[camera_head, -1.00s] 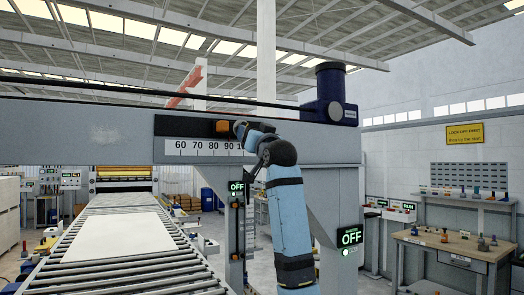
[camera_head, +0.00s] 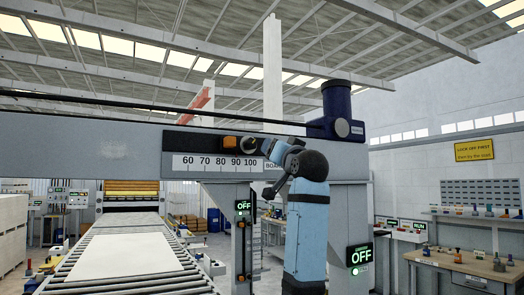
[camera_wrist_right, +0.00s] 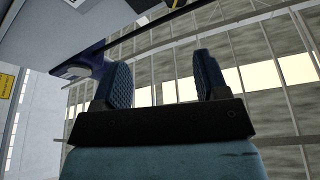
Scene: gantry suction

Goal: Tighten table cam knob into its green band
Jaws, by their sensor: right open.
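I cannot pick out the table cam knob or its green band for sure in either view. Small coloured knobs (camera_head: 499,264) stand on a wooden bench at the right, too small to tell apart. My right arm rises in front of the grey gantry beam in the head view, its far end close to the number scale. In the right wrist view my right gripper (camera_wrist_right: 165,72) is open, with two ribbed dark blue fingers apart and nothing between them. Roof beams and skylights show behind the fingers. My left gripper is not in view.
The gantry beam (camera_head: 70,150) spans the view, with a number scale (camera_head: 215,164), an orange block (camera_head: 230,142) and a dark blue motor (camera_head: 338,105). OFF displays (camera_head: 360,256) hang on its post. A roller conveyor (camera_head: 65,270) carries a pale board (camera_head: 135,254). The wooden bench (camera_head: 425,260) stands right.

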